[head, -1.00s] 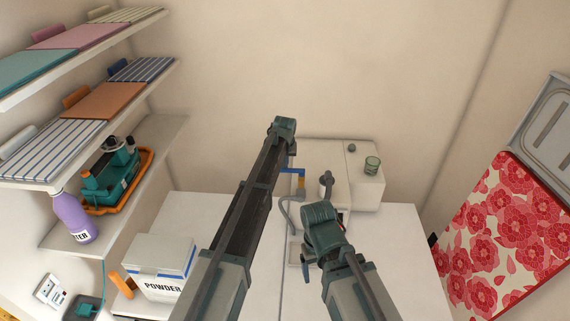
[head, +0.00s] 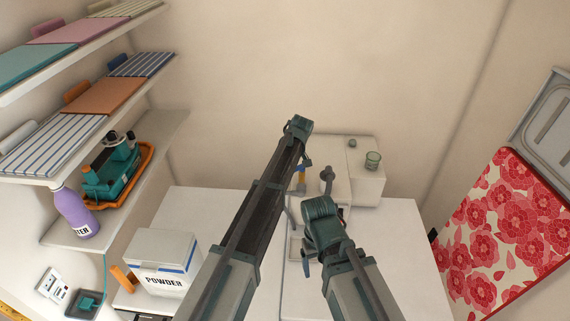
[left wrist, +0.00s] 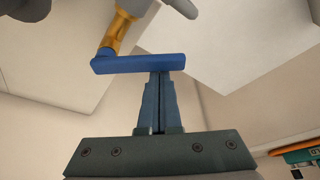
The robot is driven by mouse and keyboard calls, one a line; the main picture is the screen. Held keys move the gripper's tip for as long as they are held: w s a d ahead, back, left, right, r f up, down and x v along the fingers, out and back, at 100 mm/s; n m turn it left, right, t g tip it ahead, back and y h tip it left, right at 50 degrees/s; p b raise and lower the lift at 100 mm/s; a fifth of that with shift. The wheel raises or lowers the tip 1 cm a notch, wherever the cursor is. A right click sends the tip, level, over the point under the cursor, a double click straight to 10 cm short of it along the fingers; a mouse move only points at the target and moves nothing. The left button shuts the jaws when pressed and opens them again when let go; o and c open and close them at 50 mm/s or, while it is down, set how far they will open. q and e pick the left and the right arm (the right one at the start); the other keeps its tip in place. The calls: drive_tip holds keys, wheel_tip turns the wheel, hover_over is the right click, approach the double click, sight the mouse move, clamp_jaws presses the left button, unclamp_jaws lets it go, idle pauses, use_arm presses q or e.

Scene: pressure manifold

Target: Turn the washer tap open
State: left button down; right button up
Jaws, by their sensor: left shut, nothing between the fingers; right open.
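The washer tap shows in the left wrist view as a brass body (left wrist: 118,35) with a flat blue lever (left wrist: 140,64) lying across the picture. In the head view the brass body (head: 301,180) shows just right of my left forearm, which hides part of the tap. My left gripper (left wrist: 158,76) is shut and empty. Its fingertips are at the near edge of the blue lever, right of the lever's middle; I cannot tell if they touch. My right gripper (head: 306,258) is open, small and partly hidden by its arm, low over the white top.
A powder box (head: 160,262) and purple bottle (head: 75,212) are at left. The white top (head: 395,245) is clear at right.

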sight(299, 170)
use_arm(q)
drive_tip(key=n, duration=0.1)
drive_tip(key=s+d+n, duration=0.1)
drive_tip(key=n, duration=0.1)
drive_tip(key=shift+s+g+y, duration=0.2)
drive_tip(key=shift+g+y, duration=0.1)
drive_tip(key=shift+y, duration=0.1)
drive_tip(key=shift+s+d+n+g, duration=0.2)
drive_tip(key=shift+s+d+n, duration=0.3)
drive_tip(key=shift+d+n, duration=0.25)
drive_tip(key=shift+s+d+n+g, duration=0.2)
drive_tip(key=shift+s+d+n, duration=0.35)
drive_tip(key=shift+d, duration=0.45)
drive_tip(key=shift+w+d, duration=0.25)
drive_tip(key=shift+w, duration=0.55)
drive_tip(key=shift+a, duration=0.15)
